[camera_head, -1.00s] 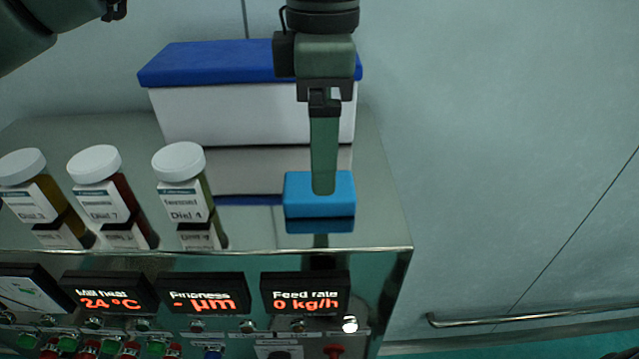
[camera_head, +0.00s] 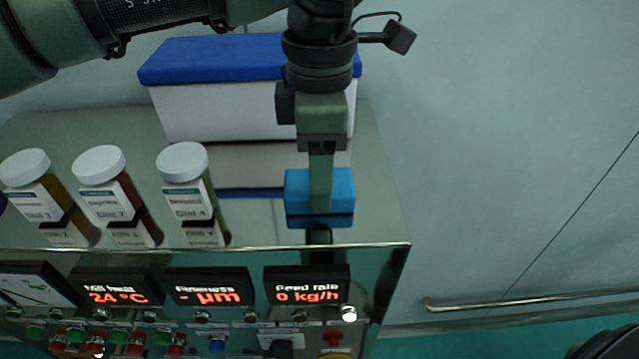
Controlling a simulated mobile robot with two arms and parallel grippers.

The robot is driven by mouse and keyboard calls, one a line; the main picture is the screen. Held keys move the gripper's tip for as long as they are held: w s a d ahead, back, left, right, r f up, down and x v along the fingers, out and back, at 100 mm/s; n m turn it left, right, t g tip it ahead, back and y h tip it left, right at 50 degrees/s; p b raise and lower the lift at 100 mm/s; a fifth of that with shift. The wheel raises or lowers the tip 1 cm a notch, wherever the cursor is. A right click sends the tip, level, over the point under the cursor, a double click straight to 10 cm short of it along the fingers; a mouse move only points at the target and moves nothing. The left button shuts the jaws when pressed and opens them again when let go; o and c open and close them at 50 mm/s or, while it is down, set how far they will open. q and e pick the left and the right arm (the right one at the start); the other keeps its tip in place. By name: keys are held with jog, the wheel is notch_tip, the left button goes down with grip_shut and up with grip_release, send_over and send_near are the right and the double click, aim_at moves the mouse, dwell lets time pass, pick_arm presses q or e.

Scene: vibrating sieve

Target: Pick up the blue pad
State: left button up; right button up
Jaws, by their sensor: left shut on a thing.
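The blue pad (camera_head: 340,190) is a light-blue block at the right end of the shiny metal top, in the head view. My left gripper (camera_head: 320,200) reaches down over it from above. Its green finger overlaps the middle of the pad, and the gripper is shut on the pad. A dark reflection shows just below the pad; I cannot tell whether the pad touches the surface. The far finger is hidden. My right gripper is not in view.
A white box with a blue lid (camera_head: 215,60) stands behind the pad. Several white-capped jars, one being the nearest jar (camera_head: 186,190), stand to the left. The metal top (camera_head: 255,225) ends above a control panel with displays (camera_head: 306,287).

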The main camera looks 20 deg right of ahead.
pick_arm(q)
jog(key=shift+r, duration=0.1)
jog(key=shift+r, duration=0.6)
notch_tip(320, 180, up, 19)
jog(key=shift+f+p, duration=0.15)
jog(key=shift+p, duration=0.3)
jog(key=o, duration=0.6)
jog(key=c, duration=0.4)
jog(key=shift+f, duration=0.1)
jog(key=shift+c, duration=0.2)
